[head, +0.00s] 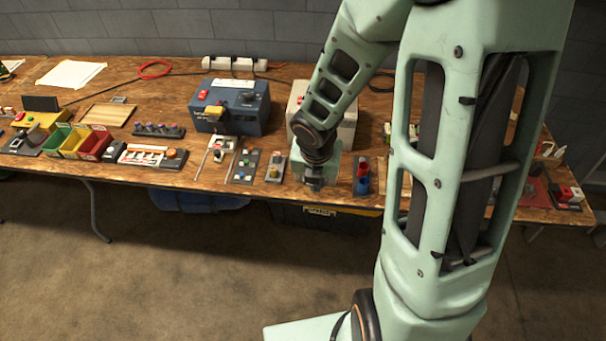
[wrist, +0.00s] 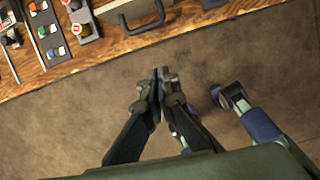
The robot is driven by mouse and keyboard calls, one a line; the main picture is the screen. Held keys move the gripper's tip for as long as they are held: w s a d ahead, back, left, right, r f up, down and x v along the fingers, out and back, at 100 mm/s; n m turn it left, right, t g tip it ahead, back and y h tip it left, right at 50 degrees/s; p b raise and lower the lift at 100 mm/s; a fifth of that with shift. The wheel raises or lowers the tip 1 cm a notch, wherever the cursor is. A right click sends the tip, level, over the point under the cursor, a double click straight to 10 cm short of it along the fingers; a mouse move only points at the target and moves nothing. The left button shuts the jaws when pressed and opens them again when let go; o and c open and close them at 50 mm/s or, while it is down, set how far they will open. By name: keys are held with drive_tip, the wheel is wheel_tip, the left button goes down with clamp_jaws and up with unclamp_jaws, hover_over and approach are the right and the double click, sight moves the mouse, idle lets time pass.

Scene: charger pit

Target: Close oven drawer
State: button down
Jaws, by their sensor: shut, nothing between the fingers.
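A light grey box (head: 348,117) stands on the workbench, partly hidden behind my arm in the head view. In the wrist view, a pale grey front with a dark bar handle (wrist: 142,22) shows at the top, near the bench edge. I take this to be the oven drawer; how far out it stands I cannot tell. My gripper (head: 313,184) is over the bench's front edge in the head view. In the wrist view, its fingers (wrist: 161,76) are shut and empty, pointing toward the handle but apart from it.
The wooden workbench (head: 215,178) holds a blue box (head: 232,108), colored bins (head: 78,143) and several button panels (head: 275,166). A red and blue part (head: 363,172) stands right of my gripper. A dark crate (head: 325,218) is under the bench. The floor in front is clear.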

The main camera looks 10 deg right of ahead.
drive_tip(key=w+f+n+b, duration=0.1)
drive_tip(key=w+f+b, duration=0.3)
drive_tip(key=f, duration=0.5)
drive_tip(key=shift+w+d, duration=0.35)
drive_tip(key=shift+w, duration=0.6)
drive_tip(key=shift+f, duration=0.1)
